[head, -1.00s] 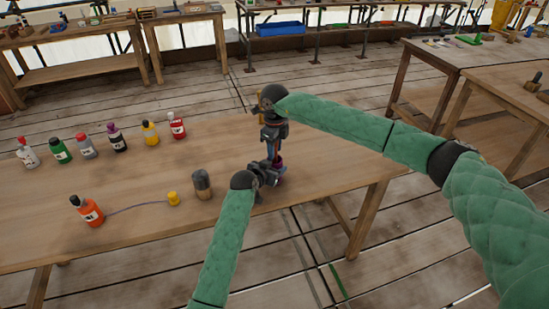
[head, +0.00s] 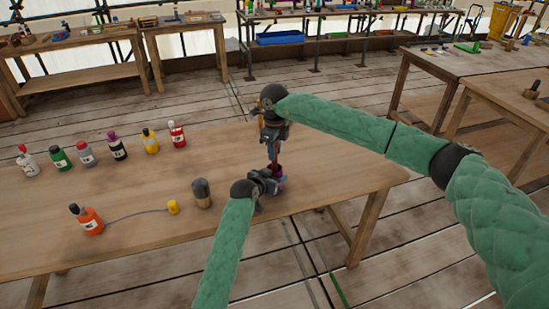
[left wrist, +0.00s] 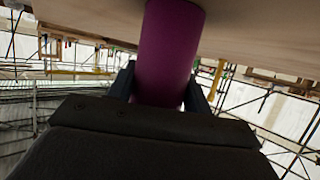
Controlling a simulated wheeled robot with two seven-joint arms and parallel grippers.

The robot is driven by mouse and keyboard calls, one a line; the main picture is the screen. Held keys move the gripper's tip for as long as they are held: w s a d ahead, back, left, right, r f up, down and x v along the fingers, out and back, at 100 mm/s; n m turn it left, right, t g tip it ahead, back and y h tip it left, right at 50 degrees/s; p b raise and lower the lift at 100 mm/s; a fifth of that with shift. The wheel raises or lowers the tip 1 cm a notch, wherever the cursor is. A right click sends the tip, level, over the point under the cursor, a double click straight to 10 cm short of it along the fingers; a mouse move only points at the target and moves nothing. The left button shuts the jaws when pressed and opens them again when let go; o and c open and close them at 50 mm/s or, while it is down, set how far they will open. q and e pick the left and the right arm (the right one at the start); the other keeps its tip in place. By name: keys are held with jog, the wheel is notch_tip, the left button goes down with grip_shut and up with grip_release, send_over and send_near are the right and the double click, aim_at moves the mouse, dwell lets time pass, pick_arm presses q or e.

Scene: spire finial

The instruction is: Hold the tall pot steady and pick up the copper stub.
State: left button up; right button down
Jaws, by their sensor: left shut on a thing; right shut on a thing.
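The tall pot (head: 281,183) is a magenta cylinder standing on the table near its right end. My left gripper (head: 276,184) is shut on it from the left. In the left wrist view the pot (left wrist: 168,55) rises between the two fingers. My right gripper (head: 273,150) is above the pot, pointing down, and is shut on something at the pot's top. A small orange-brown patch shows between its fingers, which may be the copper stub. The fingers hide most of it, and I cannot tell whether it is clear of the pot.
A dark-topped wooden cylinder (head: 202,193) stands close left of my left gripper. An orange bottle (head: 87,219) has a cord to a yellow cap (head: 173,207). Several bottles (head: 117,146) line the table's (head: 330,168) back left. The table's right end is clear.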

notch_tip(320, 180, up, 7)
jog(key=shift+f, duration=0.15)
pick_arm(q)
jog(key=o, duration=1.1)
